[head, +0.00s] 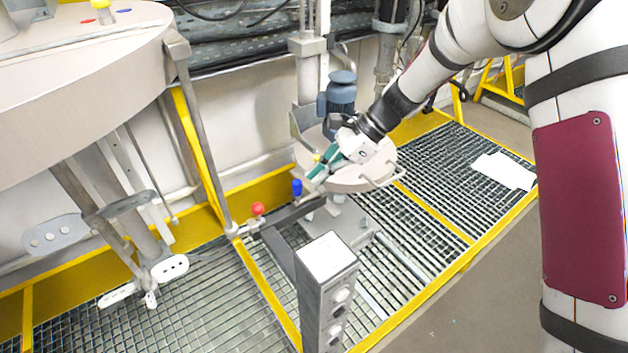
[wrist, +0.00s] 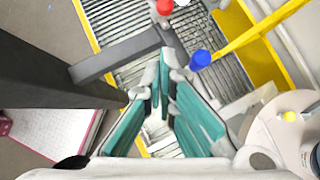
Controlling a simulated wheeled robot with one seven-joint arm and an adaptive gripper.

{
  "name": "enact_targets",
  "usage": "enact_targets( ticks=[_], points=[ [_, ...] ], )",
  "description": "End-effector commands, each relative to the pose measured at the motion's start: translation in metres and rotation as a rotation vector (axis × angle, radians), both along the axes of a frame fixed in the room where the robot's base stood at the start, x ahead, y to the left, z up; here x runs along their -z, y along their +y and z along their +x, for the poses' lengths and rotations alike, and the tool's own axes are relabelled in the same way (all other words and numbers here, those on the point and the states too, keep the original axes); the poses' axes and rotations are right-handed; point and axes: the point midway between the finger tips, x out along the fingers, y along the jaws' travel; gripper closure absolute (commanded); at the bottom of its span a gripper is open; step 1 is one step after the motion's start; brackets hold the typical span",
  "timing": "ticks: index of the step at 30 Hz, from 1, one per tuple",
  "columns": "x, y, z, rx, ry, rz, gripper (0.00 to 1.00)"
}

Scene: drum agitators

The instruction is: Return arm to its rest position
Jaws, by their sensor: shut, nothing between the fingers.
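My gripper (head: 320,172) is at the end of my outstretched arm, in front of the small drum agitator with its dark blue motor (head: 341,92). In the wrist view my gripper (wrist: 160,62) shows its teal-lined fingers meeting at the tips, shut with nothing between them. Past the fingertips in that view are a blue knob (wrist: 200,59) and a red knob (wrist: 164,7). In the head view the blue knob (head: 297,187) is just below my fingertips and the red knob (head: 258,209) is farther left. The gripper looks apart from both knobs.
A grey control post (head: 327,285) stands in front of the drum. A large beige vessel (head: 75,70) fills the upper left. Yellow rails (head: 262,290) edge the grating. A white sheet (head: 503,171) lies on the right grating. Open grey floor (head: 470,290) is at the lower right.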

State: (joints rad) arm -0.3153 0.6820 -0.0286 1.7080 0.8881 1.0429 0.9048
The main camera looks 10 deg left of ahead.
Motion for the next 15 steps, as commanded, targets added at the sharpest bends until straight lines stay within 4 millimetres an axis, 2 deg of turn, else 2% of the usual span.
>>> enact_targets(
  ticks=[13, 15],
  points=[
    [0.0002, 0.0002, 0.0000, 0.000, 0.000, 0.000, 1.00],
    [-0.0056, -0.0033, -0.0007, -0.008, -0.015, -0.002, 1.00]
  ],
)
